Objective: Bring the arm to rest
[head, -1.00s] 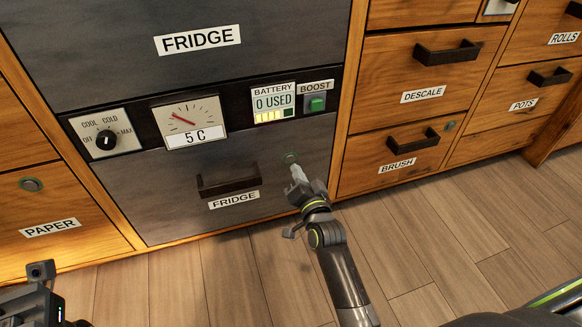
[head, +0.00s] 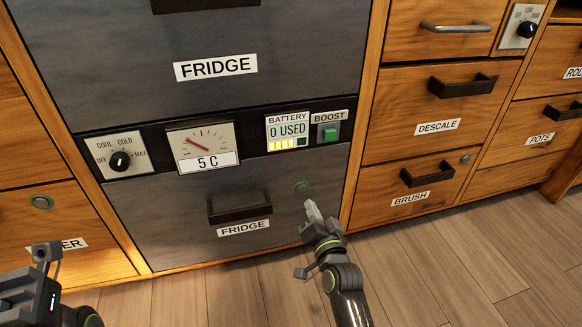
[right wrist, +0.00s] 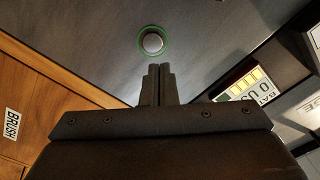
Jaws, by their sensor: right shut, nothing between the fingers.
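My right gripper (head: 311,209) is shut and empty in front of the lower fridge drawer (head: 165,222), just below a round green-ringed button (head: 301,187). In the right wrist view its shut fingertips (right wrist: 158,70) point toward the same button (right wrist: 152,41), with a visible gap between them. My left gripper (head: 25,290) shows only in part at the lower left corner of the head view. Its fingers are not clear there.
The fridge panel carries a cool dial (head: 120,161), a 5 C gauge (head: 200,147), a battery display (head: 288,131) and a green boost button (head: 330,134). The fridge drawer handle (head: 239,206) juts out left of my right gripper. Wooden drawers flank the fridge. The floor (head: 450,270) is clear.

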